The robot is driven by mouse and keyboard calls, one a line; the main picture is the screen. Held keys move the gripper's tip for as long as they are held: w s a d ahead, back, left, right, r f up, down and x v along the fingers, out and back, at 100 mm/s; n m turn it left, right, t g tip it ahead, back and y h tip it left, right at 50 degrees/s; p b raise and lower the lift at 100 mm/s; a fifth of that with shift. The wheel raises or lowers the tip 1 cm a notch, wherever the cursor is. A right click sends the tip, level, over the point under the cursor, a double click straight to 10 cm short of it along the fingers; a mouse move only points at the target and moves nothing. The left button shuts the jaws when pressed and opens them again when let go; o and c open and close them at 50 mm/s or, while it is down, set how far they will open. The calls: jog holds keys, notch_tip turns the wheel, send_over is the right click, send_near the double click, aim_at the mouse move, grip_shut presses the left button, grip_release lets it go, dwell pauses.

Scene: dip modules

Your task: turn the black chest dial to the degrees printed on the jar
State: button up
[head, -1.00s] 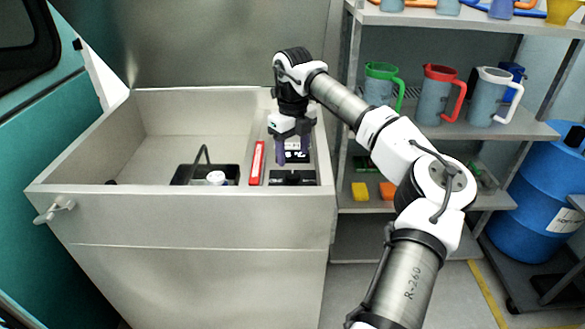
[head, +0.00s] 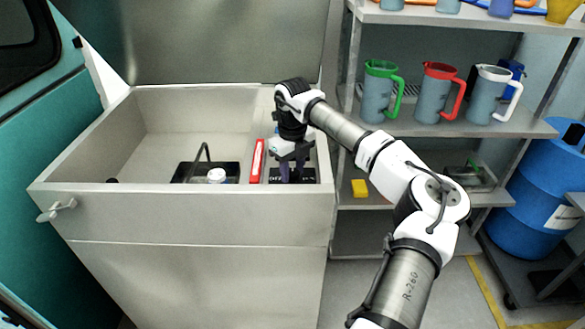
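The grey metal chest (head: 185,217) stands open with its lid up behind it. My gripper (head: 291,174) points down inside the right end of the chest, its fingers over a black panel (head: 306,176) with small white marks. The fingers look slightly apart, but what lies between them is hidden. The black dial cannot be made out behind the fingers. A small jar with a white lid (head: 216,175) sits in a black carrier (head: 187,172) to the left. Its print cannot be read.
A red strip (head: 257,161) lies between the carrier and the panel. The chest's left part is mostly empty. A shelf (head: 470,137) with green, red and white-handled jugs stands to the right, beside a blue drum (head: 535,207).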

jog(key=shift+c, duration=1.4)
